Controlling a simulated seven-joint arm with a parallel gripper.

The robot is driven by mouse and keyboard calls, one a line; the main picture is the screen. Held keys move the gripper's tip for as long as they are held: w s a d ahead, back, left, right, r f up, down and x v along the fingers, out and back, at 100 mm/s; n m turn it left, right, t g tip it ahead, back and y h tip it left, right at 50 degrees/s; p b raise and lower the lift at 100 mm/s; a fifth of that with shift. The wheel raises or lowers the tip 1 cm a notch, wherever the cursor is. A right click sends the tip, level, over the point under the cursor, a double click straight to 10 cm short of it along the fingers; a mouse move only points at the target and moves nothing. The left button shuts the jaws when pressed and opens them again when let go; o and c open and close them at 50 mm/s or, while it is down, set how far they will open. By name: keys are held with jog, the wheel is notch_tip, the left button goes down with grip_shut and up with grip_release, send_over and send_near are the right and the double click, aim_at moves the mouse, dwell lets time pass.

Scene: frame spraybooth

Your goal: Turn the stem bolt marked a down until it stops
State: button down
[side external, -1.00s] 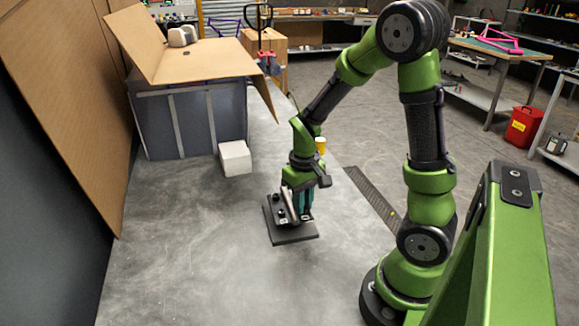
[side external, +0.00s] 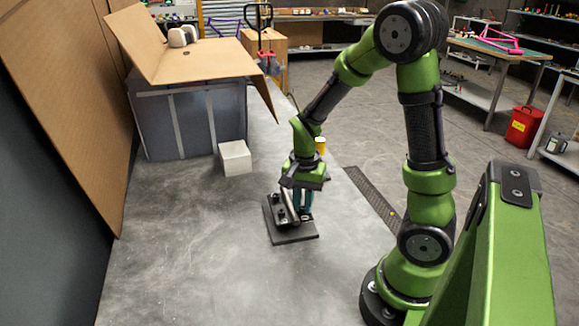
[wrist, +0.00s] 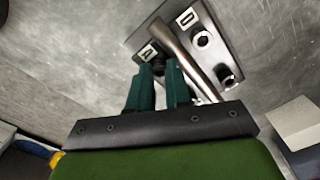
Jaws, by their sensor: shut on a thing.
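A dark plate (side external: 290,237) lies on the grey surface, with several dark bolts and a slanting metal tube on it. In the wrist view the plate (wrist: 213,45) carries white labels. The label that reads as A (wrist: 148,52) is beside my fingertips, and a second label (wrist: 187,18) is further up. My gripper (wrist: 160,68) points down at the plate with its teal fingers shut on the dark stem bolt next to label A. The fingers mostly hide that bolt. The metal tube (wrist: 178,48) runs close beside the right finger. In the side view my gripper (side external: 302,206) is over the plate's back right part.
Other round bolts (wrist: 202,39) stand on the plate beyond the tube. A white block (side external: 235,158) and a large grey crate (side external: 190,120) with open cardboard flaps stand behind. A yellow-topped cup (side external: 320,145) is behind my wrist. The surface left of the plate is clear.

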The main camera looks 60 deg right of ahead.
aim_at(302, 210)
jog(key=m, duration=0.5)
jog(key=shift+m, duration=0.4)
jog(key=shift+w, duration=0.1)
jog(key=shift+a, duration=0.1)
jog(key=c, duration=1.1)
grip_release()
jog(key=shift+o, duration=0.2)
notch_tip(302, 210, up, 17)
jog(key=shift+f, duration=0.1)
